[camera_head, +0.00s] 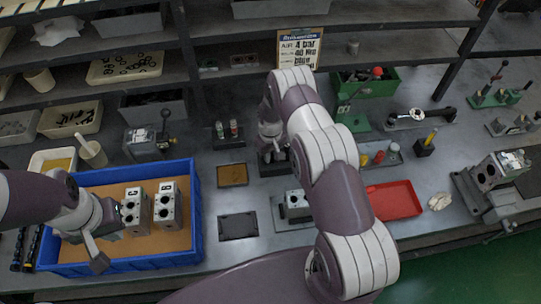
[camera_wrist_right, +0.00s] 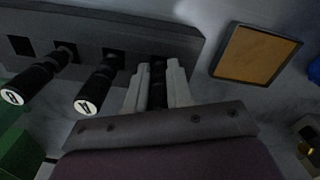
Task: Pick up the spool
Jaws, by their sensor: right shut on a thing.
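In the right wrist view, my right gripper (camera_wrist_right: 158,78) is shut on a dark spool (camera_wrist_right: 158,72), with one pale finger on each side. The spool is at a dark grey rack (camera_wrist_right: 110,40); whether its lower end is still in the rack is hidden. Two other black spools with white lettered ends, one (camera_wrist_right: 85,105) beside the gripper and one (camera_wrist_right: 14,96) further left, stand in the same rack. In the head view my right gripper (camera_head: 270,155) is partly hidden by my arm, over the rack (camera_head: 268,170). My left gripper (camera_head: 98,255) hangs over the blue tray's left part.
The blue tray (camera_head: 198,215) holds two valve blocks, one (camera_head: 135,212) marked C and one (camera_head: 167,208) further right. A tan pad (camera_head: 232,175) and a dark plate (camera_head: 238,226) lie between tray and rack. A red tray (camera_head: 395,200) sits right of my arm.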

